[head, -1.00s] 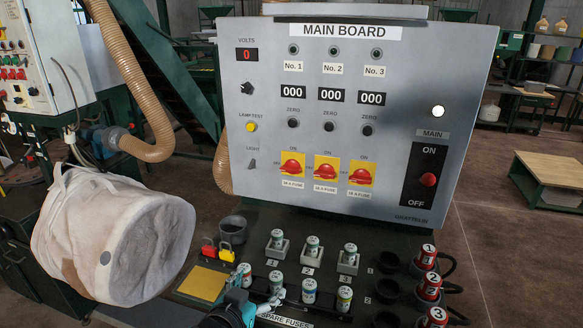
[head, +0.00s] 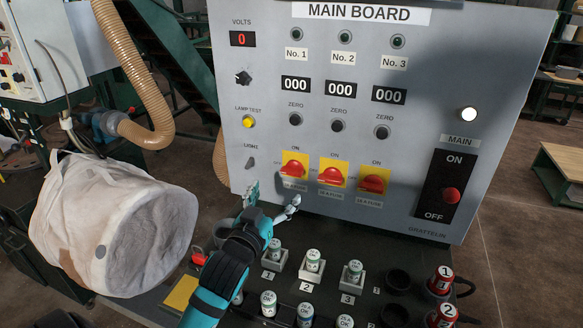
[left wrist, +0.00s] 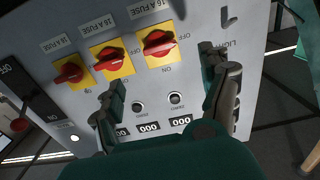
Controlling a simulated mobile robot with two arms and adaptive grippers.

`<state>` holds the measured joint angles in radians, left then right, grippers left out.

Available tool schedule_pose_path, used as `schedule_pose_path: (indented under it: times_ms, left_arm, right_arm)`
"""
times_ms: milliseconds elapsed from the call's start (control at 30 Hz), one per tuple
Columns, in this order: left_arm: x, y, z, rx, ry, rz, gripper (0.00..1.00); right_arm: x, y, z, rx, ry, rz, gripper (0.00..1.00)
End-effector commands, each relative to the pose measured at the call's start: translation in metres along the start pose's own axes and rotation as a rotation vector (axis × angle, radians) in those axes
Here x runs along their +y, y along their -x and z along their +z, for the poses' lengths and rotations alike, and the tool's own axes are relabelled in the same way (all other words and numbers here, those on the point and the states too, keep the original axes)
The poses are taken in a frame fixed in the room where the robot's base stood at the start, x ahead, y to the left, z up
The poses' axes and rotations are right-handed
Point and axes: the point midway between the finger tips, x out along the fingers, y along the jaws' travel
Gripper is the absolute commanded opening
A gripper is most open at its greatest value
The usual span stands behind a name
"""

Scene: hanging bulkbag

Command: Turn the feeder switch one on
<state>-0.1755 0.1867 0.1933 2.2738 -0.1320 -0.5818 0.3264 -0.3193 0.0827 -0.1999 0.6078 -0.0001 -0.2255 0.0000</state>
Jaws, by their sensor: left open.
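Feeder switch one (head: 293,167) is the leftmost of three red rotary knobs on yellow plates, low on the grey main board (head: 440,60). Its knob lies roughly crosswise, not pointing up at ON. In the left wrist view the board appears turned over, and switch one (left wrist: 158,43) is the rightmost knob. My left gripper (head: 272,197) is open and empty, just below switch one in the head view. In the left wrist view its two fingers (left wrist: 160,75) spread on either side below that knob, apart from it. My right gripper is not in view.
Feeder switches two (head: 333,173) and three (head: 374,179) sit to the right. A black main switch (head: 450,190) with a red knob is further right. Several fuses (head: 312,262) stand on the dark shelf below. A white bulk bag (head: 110,225) hangs at left.

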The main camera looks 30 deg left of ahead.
Motion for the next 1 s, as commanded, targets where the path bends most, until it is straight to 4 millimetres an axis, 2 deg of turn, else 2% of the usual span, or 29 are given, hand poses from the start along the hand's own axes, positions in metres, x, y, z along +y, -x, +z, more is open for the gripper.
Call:
schedule_pose_path:
  times_ms: [33,133,300,400,500,700,967,1000]
  left_arm:
    - [0.0,-0.013,-0.003,0.002,-0.001,0.0,0.79]
    - [0.0,-0.035,-0.003,0.0,-0.001,-0.001,0.79]
    - [0.0,-0.071,-0.002,-0.001,-0.001,-0.001,0.79]
    - [0.0,-0.087,-0.002,0.0,-0.001,-0.001,0.79]
    - [0.0,-0.1,-0.001,-0.001,-0.001,0.0,0.79]
    - [0.0,-0.112,0.0,-0.001,-0.002,0.0,0.79]
    - [0.0,-0.112,0.001,-0.001,-0.002,0.0,0.79]
    - [0.0,-0.112,0.001,-0.001,-0.001,0.0,0.74]
  right_arm:
    - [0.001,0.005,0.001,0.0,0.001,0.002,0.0]
    - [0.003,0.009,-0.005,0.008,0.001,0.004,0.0]
    - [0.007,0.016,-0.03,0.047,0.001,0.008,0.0]
    - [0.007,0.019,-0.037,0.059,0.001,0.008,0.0]
    - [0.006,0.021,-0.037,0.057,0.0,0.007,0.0]
    - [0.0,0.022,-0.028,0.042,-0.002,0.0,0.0]
    - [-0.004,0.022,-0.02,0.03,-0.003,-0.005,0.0]
    - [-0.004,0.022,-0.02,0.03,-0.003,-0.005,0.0]
